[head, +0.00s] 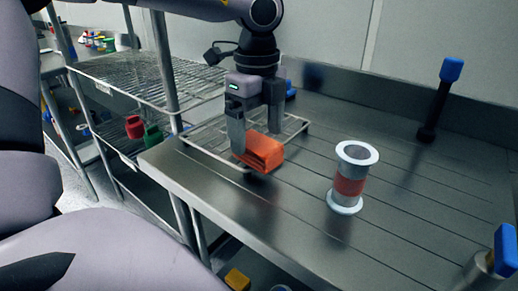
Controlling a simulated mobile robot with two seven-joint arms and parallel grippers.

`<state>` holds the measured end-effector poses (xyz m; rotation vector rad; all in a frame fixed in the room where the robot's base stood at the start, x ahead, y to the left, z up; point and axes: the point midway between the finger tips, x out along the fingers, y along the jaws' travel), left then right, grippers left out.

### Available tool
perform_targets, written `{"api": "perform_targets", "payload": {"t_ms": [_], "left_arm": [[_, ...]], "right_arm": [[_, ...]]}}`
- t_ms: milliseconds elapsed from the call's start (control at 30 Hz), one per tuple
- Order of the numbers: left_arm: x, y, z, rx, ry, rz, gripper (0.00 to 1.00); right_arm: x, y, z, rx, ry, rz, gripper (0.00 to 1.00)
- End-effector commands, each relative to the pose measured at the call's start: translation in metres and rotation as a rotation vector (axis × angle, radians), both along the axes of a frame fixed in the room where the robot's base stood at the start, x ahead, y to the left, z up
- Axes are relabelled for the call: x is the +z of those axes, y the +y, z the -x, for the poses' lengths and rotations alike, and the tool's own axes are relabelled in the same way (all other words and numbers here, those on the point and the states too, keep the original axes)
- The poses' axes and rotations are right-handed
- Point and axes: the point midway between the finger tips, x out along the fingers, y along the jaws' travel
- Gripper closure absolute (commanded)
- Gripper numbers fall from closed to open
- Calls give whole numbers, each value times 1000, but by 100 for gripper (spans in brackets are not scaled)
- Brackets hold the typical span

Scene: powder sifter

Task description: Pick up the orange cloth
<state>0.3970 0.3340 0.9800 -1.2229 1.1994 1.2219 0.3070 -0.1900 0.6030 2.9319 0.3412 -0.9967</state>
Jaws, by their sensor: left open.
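The orange cloth (262,152) is a folded block on a wire rack at the left part of the steel counter. My left gripper (257,140) points down over it. Its fingers are open, one at the near left side of the cloth and the other behind it. I cannot tell whether the fingers touch the cloth. My right gripper is not in the view.
A wire rack (296,123) lies on the steel counter (300,205). A white-flanged cylinder with a red band (349,187) stands to the right. A blue-topped black tool (437,100) stands at the back right. Wire shelves (140,75) stand left.

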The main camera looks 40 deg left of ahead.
Motion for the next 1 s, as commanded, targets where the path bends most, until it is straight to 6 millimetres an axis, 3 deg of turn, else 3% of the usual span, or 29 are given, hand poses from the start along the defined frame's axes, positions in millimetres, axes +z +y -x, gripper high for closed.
{"api": "perform_targets", "payload": {"t_ms": [200, 467, 500, 667, 1000], "left_arm": [[-30, 1, 0, -1, 3, 0, 12], [-33, 1, 0, -1, 1, 0, 12], [-33, 1, 0, -1, 1, 0, 15], [-33, 1, 0, -1, 1, 0, 67], [-31, 1, -1, -1, 0, 0, 68]], "right_arm": [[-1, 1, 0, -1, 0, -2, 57], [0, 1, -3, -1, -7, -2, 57], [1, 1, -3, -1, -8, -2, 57], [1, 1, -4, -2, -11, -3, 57], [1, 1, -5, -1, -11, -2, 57]]}}
